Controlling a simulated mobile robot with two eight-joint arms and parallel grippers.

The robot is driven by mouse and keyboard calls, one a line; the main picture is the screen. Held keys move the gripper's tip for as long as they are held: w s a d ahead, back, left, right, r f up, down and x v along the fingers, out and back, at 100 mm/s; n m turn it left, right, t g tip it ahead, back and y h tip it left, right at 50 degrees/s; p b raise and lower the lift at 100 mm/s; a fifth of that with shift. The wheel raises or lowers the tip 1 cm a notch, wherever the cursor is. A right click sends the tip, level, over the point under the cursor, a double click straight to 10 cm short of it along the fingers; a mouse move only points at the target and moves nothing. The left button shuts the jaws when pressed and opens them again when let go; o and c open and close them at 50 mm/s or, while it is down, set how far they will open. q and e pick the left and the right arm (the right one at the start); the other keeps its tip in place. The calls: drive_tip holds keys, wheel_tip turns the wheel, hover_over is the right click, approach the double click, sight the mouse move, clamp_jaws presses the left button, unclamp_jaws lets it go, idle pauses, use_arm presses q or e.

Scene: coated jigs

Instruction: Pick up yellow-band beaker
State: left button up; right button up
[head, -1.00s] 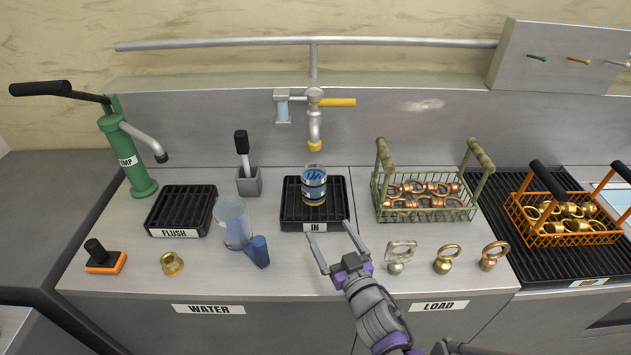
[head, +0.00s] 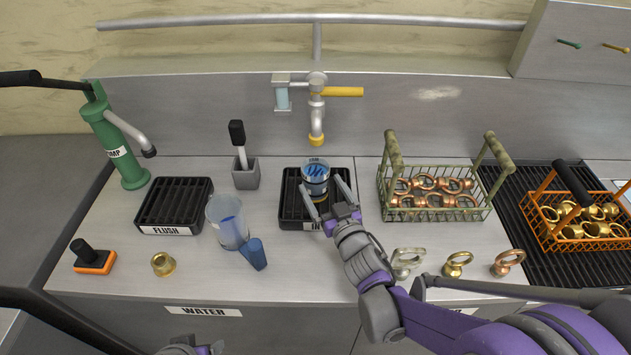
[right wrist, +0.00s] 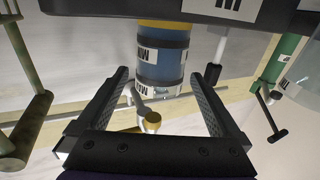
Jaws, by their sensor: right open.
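The yellow-band beaker (head: 316,178) stands upright on the black IN rack (head: 289,216) below the tap. It is clear with blue inside, dark bands and a yellow band at its base. My right gripper (head: 322,190) is open at the beaker's front, its fingertips on either side of the lower beaker in the head view. In the right wrist view, which is upside down, the beaker (right wrist: 162,62) lies ahead between the two spread fingers. I cannot tell whether they touch it. A grey and purple part of my left arm shows at the bottom edge; its fingers are not clear.
A clear jug (head: 228,222) with a blue handle stands left of the rack. A wire basket of copper rings (head: 435,208) stands to the right. Loose ring bolts (head: 457,264) lie at the front right. The tap (head: 317,125) hangs behind the beaker.

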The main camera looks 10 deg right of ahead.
sight(311, 167)
drive_tip(key=w, duration=0.3)
drive_tip(key=w+a, duration=0.1)
drive_tip(key=w, duration=0.1)
drive_tip(key=shift+r, duration=0.25)
drive_tip(key=shift+s, duration=0.15)
clamp_jaws()
drive_tip(key=shift+r, duration=0.15)
